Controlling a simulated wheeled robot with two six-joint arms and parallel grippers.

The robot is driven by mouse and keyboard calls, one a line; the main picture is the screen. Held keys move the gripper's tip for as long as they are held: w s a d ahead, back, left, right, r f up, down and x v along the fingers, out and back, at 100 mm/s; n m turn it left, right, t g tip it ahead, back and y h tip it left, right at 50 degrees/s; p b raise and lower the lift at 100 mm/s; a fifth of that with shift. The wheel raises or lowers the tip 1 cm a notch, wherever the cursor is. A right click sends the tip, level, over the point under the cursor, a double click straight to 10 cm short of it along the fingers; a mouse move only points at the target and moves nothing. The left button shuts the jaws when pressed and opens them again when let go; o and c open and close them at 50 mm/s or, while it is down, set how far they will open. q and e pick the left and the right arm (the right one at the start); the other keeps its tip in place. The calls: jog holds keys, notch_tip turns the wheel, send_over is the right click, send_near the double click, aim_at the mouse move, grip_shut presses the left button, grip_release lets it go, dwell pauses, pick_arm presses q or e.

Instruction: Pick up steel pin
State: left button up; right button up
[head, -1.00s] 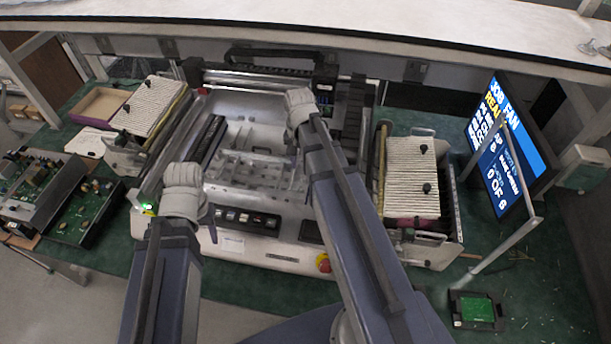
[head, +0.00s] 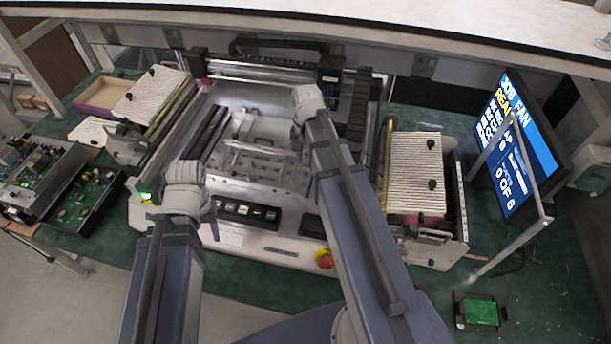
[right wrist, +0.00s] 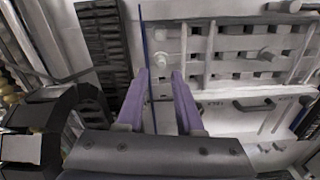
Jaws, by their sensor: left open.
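I cannot make out the steel pin with certainty in either view. My right gripper (right wrist: 163,90) shows two purple fingers held apart over the pale slotted plate (right wrist: 225,72) of the machine. A thin dark blue line runs between the fingers, and I cannot tell whether it is a rod or an edge. In the head view the right wrist hides its fingers above the machine bed. My left gripper (head: 212,218) is open and low at the machine's front left, beside the button panel.
The open machine bed (head: 262,95) lies between two ribbed racks, left (head: 150,95) and right (head: 415,170). A screen (head: 515,140) stands at right. Circuit boards (head: 85,205) lie at left, and a small green board (head: 480,312) at front right. A shelf (head: 400,30) overhangs the back.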

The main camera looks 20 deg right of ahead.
aim_at(305, 171)
notch_tip(305, 171, down, 5)
jog(key=b, duration=0.4)
jog(key=shift+a, duration=0.15)
jog(key=shift+r, duration=0.15)
grip_shut()
jog(key=shift+s, duration=0.1)
